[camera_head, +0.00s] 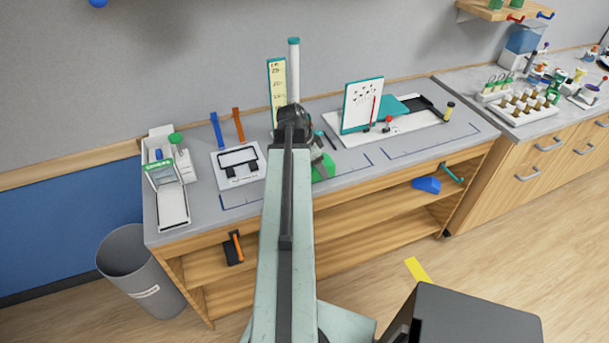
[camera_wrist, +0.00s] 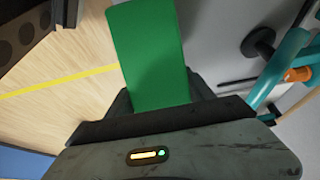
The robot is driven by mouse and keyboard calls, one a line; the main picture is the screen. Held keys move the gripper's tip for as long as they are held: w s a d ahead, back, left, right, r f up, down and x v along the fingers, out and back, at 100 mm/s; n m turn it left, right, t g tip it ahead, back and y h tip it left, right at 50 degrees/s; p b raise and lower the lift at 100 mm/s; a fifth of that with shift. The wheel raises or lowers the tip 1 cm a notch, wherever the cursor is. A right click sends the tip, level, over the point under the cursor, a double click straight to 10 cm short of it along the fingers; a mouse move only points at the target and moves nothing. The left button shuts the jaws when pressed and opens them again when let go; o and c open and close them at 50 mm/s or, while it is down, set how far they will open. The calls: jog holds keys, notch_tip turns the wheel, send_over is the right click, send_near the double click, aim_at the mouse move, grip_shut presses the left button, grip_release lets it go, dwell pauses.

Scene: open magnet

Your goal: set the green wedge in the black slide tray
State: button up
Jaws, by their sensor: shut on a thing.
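The green wedge (camera_wrist: 150,55) fills the upper middle of the wrist view, between the two dark fingers of my gripper (camera_wrist: 162,100), which is shut on it. In the head view the green wedge (camera_head: 323,167) shows just right of my arm, by the bench's front; my arm hides part of it and most of my gripper. A long black tray (camera_head: 424,108) lies on a white base at the bench's back right, beside a teal piece. A black frame (camera_head: 238,157) lies on a white sheet left of my arm. I cannot tell for sure which is the slide tray.
A white board with a teal edge (camera_head: 362,104) stands at the back. A white device (camera_head: 173,206) sits at the bench's left end. A grey bin (camera_head: 140,270) stands at left. The bench's front right is clear.

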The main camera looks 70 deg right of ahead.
jog(key=w, duration=0.3)
jog(key=w+a, duration=0.1)
jog(key=shift+w+f, duration=0.25)
jog(key=shift+w, duration=0.15)
jog(key=shift+w+a, duration=0.1)
jog(key=shift+w, duration=0.45)
notch_tip(320, 180, down, 4)
jog(key=b, duration=0.4)
jog(key=shift+r, duration=0.25)
jog(key=shift+f, duration=0.1)
jog(key=o, duration=1)
jog(key=shift+f, duration=0.1)
jog(key=o, duration=0.5)
jog(key=shift+c, duration=0.2)
